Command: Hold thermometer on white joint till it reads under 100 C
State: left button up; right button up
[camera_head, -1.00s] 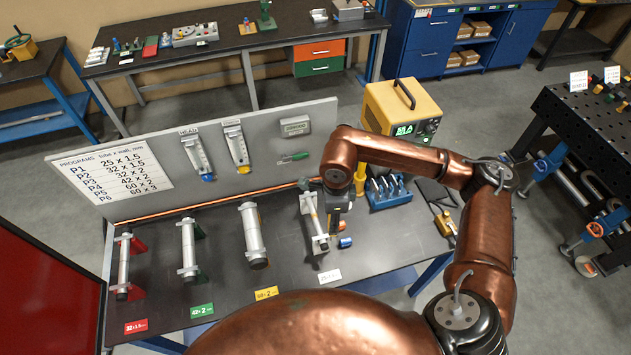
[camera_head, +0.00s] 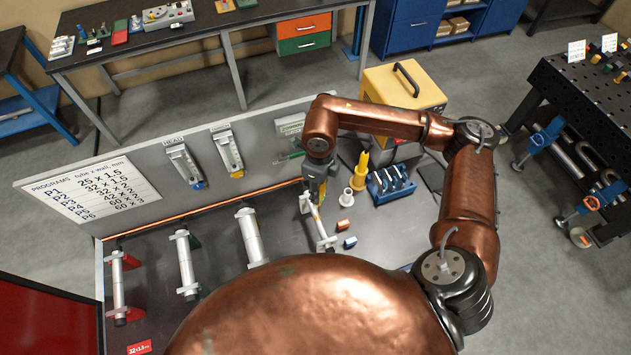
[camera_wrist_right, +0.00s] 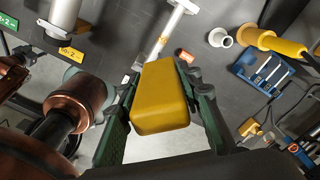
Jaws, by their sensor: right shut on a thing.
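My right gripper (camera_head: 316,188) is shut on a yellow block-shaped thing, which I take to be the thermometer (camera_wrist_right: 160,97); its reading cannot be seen. In the right wrist view the green fingers of the gripper (camera_wrist_right: 160,100) flank it. The pale tube joint (camera_head: 321,226), which I take to be the white one, lies in its fixture just below the gripper, and it also shows beyond the thermometer in the right wrist view (camera_wrist_right: 165,36). I cannot tell whether the thermometer touches it. My left gripper is not in view.
Several other tubes (camera_head: 185,262) in fixtures stand to the left. To the right are a yellow torch-like tool (camera_head: 361,167), a white cup-like part (camera_head: 346,197), a blue rack (camera_head: 388,185) and a yellow machine (camera_head: 402,88). A grey panel (camera_head: 215,185) backs the bench.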

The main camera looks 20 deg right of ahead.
jog(key=shift+s+f+b, duration=0.15)
jog(key=shift+f+b, duration=0.05)
jog(key=shift+f, duration=0.45)
jog(key=shift+s+f+b, duration=0.15)
jog(key=shift+f+b, duration=0.05)
jog(key=shift+f, duration=0.4)
jog(key=shift+f+b, duration=0.6)
jog(key=shift+f, duration=1.35)
jog(key=shift+w+f, duration=0.1)
jog(key=shift+f, duration=0.05)
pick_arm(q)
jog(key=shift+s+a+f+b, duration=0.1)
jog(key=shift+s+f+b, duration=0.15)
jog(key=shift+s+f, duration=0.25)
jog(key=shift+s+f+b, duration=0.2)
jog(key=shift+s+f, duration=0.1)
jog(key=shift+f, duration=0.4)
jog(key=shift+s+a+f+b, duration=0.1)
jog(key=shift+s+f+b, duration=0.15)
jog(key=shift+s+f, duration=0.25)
pick_arm(e)
jog(key=shift+f, duration=0.35)
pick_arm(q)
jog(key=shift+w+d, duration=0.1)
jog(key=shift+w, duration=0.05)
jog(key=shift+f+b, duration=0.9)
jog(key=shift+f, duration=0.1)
pick_arm(e)
jog(key=shift+f, duration=0.6)
